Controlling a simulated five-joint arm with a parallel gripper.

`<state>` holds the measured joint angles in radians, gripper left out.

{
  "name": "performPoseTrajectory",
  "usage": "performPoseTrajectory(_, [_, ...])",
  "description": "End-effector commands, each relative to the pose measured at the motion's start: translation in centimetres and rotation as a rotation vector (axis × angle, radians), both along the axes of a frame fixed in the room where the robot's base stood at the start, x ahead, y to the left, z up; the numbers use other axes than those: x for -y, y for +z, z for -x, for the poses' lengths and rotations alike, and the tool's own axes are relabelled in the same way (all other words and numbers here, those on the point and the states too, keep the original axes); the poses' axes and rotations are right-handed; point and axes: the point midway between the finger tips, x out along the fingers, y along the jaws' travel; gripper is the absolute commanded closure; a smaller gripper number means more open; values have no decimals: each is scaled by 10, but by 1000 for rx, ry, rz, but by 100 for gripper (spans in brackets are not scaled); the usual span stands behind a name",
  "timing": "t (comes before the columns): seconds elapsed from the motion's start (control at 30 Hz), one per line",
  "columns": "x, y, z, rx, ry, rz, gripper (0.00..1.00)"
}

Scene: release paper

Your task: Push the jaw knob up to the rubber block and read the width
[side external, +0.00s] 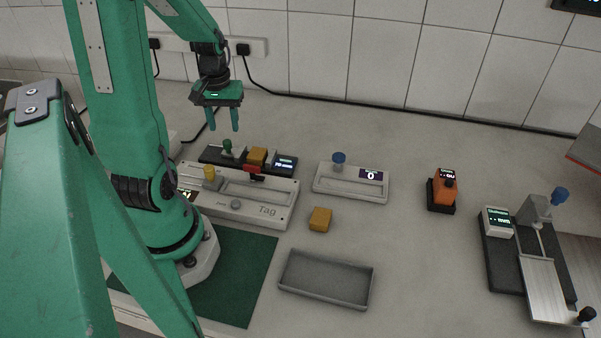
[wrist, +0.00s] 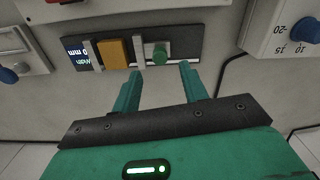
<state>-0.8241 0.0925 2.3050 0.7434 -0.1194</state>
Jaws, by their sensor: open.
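A dark width gauge (side external: 209,155) lies behind the white "Tag" device. It carries a green jaw knob (side external: 227,146), an orange-yellow rubber block (side external: 257,155) and a lit display (side external: 285,162). In the wrist view the green knob (wrist: 160,54) is right of the block (wrist: 115,53), with a pale jaw plate (wrist: 138,55) between them.
The "Tag" device (side external: 270,197) is in front of the gauge. A white box with a blue knob (side external: 339,158) is to its right. A loose yellow block (side external: 320,219), a grey tray (side external: 326,280) and an orange device (side external: 444,187) stand on the counter. A cable runs along the wall.

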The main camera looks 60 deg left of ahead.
Motion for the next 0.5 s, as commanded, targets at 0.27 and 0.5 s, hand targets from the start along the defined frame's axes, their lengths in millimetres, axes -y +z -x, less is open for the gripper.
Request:
performPoseTrajectory(0.27, [1, -33, 1, -4, 0, 3, 57])
performPoseTrajectory(0.5, [1, -50, 1, -2, 0, 3, 57])
